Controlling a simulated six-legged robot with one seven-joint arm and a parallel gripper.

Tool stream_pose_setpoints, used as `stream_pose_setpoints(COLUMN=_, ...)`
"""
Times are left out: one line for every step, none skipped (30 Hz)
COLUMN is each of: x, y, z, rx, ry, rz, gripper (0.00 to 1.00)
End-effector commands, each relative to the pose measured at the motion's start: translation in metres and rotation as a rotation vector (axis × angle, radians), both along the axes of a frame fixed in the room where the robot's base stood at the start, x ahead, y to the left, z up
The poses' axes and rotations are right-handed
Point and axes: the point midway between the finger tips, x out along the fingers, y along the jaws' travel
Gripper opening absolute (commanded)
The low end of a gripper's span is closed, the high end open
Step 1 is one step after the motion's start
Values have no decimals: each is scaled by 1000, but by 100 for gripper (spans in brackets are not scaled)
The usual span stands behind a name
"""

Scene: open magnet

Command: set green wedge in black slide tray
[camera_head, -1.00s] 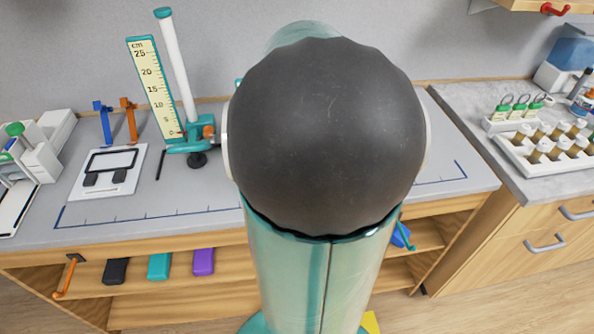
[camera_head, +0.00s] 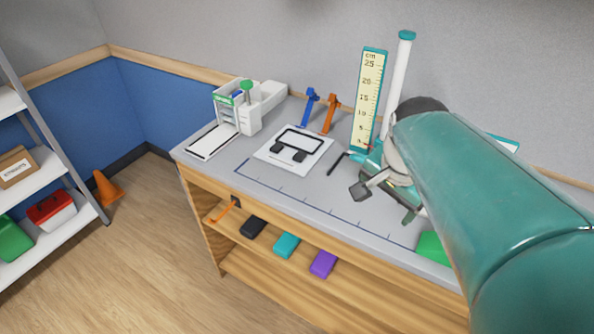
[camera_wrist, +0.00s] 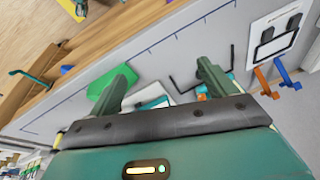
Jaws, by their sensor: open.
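The green wedge (camera_head: 433,248) lies on the bench near its front edge, partly hidden behind my arm in the head view. It also shows in the wrist view (camera_wrist: 102,94), beside and partly behind my left-hand finger. My gripper (camera_head: 385,203) is open and empty above the bench, to the left of the wedge in the head view. Its two fingers are spread in the wrist view (camera_wrist: 163,74). A flat black-edged tray with a pale inside (camera_head: 211,142) lies at the bench's left end; I cannot tell for certain that it is the slide tray.
A white board with a black frame (camera_head: 268,154) lies mid-bench. Blue (camera_head: 310,106) and orange (camera_head: 330,113) stands and a ruler post (camera_head: 368,100) are behind. A white rack (camera_head: 230,108) is at left. Black, teal and purple blocks sit on the shelf below. The front strip is largely clear.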

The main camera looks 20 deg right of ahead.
Motion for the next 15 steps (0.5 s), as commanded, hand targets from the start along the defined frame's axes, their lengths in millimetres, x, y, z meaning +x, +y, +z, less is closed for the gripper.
stream_pose_setpoints(x=0, y=25, z=4, rx=-36, ry=-24, rz=155, gripper=83)
stream_pose_setpoints(x=-1, y=38, z=5, rx=-59, ry=-35, rz=249, gripper=83)
stream_pose_setpoints(x=-3, y=55, z=6, rx=-91, ry=-53, rz=372, gripper=83)
stream_pose_setpoints(x=-5, y=67, z=7, rx=-114, ry=-66, rz=463, gripper=83)
stream_pose_setpoints(x=-7, y=79, z=8, rx=-138, ry=-79, rz=551, gripper=83)
stream_pose_setpoints(x=-10, y=93, z=8, rx=-169, ry=-96, rz=660, gripper=83)
stream_pose_setpoints(x=-12, y=102, z=8, rx=-191, ry=-108, rz=735, gripper=83)
stream_pose_setpoints(x=-15, y=110, z=8, rx=-211, ry=-118, rz=802, gripper=83)
stream_pose_setpoints(x=-18, y=119, z=8, rx=-234, ry=-131, rz=880, gripper=83)
stream_pose_setpoints(x=-20, y=125, z=8, rx=-249, ry=-139, rz=928, gripper=83)
stream_pose_setpoints(x=-22, y=129, z=8, rx=-263, ry=-147, rz=970, gripper=83)
stream_pose_setpoints(x=-23, y=134, z=8, rx=-277, ry=-154, rz=1010, gripper=83)
stream_pose_setpoints(x=-24, y=136, z=8, rx=-284, ry=-158, rz=1032, gripper=83)
stream_pose_setpoints(x=-25, y=137, z=7, rx=-288, ry=-160, rz=1047, gripper=83)
stream_pose_setpoints(x=-26, y=138, z=7, rx=-293, ry=-160, rz=1058, gripper=83)
